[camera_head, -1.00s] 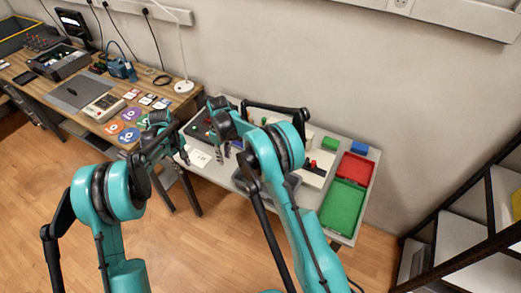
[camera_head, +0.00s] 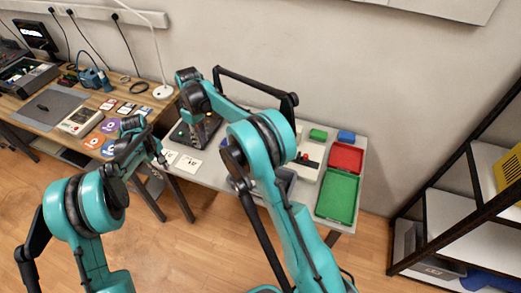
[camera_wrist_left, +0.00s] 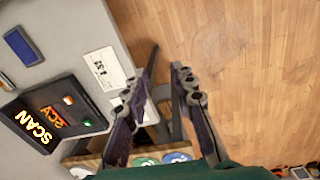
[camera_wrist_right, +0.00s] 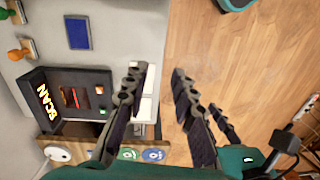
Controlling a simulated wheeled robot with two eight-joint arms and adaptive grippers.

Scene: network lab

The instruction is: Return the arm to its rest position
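My left arm comes in from the lower left in the head view. Its gripper (camera_head: 158,150) hangs in front of the gap between the two tables. In the left wrist view the left gripper (camera_wrist_left: 166,58) is open and empty, its fingers apart over the table edge and floor. My right arm (camera_head: 262,150) is bent over the grey table, its forearm reaching up and left; its gripper is hard to make out in the head view. In the right wrist view the right gripper (camera_wrist_right: 156,74) is open and empty, near the table edge.
The grey table holds a lit SCAN device (camera_wrist_right: 75,95), a white card (camera_wrist_left: 103,68), a green tray (camera_head: 338,197) and a red tray (camera_head: 346,157). A wooden desk (camera_head: 45,118) with electronics stands left. A black-framed shelf (camera_head: 430,215) stands right. Floor in front is open.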

